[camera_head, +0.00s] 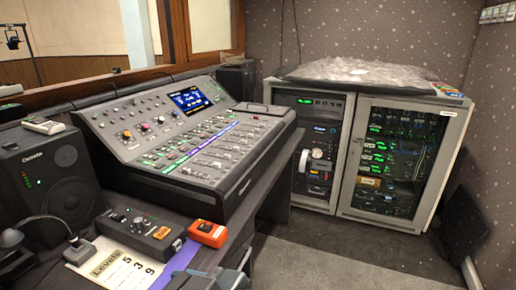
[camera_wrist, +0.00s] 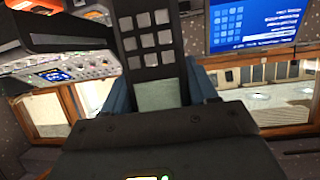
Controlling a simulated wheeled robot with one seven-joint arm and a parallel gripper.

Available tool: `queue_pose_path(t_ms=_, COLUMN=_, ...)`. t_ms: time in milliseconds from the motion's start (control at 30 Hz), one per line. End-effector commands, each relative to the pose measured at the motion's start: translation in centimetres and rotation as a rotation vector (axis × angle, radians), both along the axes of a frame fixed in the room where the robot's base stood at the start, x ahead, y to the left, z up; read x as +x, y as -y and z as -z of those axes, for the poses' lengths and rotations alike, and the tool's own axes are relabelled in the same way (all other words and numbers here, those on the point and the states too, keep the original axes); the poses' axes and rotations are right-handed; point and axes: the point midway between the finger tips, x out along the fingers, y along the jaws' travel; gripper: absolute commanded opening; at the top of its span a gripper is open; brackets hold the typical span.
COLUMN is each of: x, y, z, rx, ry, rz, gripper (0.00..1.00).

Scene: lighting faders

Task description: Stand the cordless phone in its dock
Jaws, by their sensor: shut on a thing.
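The cordless phone (camera_wrist: 126,42) is black with pale grey keys and a greenish-grey screen patch. It fills the upper middle of the wrist view. My gripper (camera_wrist: 160,88) is shut on it, with a blue-grey finger along each side. In the head view, dark parts at the bottom edge (camera_head: 234,278) look like my gripper; the phone cannot be made out clearly there. I cannot pick out the dock with certainty in either view.
A mixing console (camera_head: 200,140) fills the desk. In front stand a small black control box (camera_head: 137,228), an orange unit (camera_head: 207,234) and a grey-based gooseneck microphone (camera_head: 79,251). A speaker (camera_head: 45,172) stands at left. A rack cabinet (camera_head: 347,150) stands beyond open floor.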

Motion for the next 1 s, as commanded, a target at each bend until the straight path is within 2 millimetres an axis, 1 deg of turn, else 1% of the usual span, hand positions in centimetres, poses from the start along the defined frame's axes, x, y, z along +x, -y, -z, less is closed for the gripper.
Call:
queue_pose_path(t_ms=67, x=0.0, y=0.0, z=0.0, rx=0.001, ry=0.000, rz=0.000, gripper=0.23)
queue_pose_path(t_ms=267, x=1.9, y=1.7, z=1.6, rx=-0.001, ry=0.000, rz=0.074, gripper=0.23)
queue_pose_path(t_ms=433, x=3.7, y=3.6, z=3.4, rx=-0.001, ry=-0.002, rz=0.148, gripper=0.23)
queue_pose_path(t_ms=567, x=5.3, y=5.6, z=5.2, rx=-0.002, ry=-0.003, rz=0.220, gripper=0.23)
queue_pose_path(t_ms=667, x=6.6, y=7.6, z=6.9, rx=-0.002, ry=-0.003, rz=0.292, gripper=0.23)
queue_pose_path(t_ms=767, x=8.0, y=10.4, z=9.3, rx=-0.003, ry=-0.006, rz=0.383, gripper=0.23)
queue_pose_path(t_ms=867, x=9.4, y=14.2, z=12.4, rx=-0.003, ry=-0.007, rz=0.502, gripper=0.23)
queue_pose_path(t_ms=900, x=9.8, y=15.9, z=13.8, rx=-0.004, ry=-0.008, rz=0.554, gripper=0.23)
queue_pose_path(t_ms=967, x=10.2, y=18.4, z=15.8, rx=-0.003, ry=-0.008, rz=0.630, gripper=0.23)
queue_pose_path(t_ms=1000, x=10.3, y=20.1, z=17.2, rx=-0.003, ry=-0.009, rz=0.680, gripper=0.23)
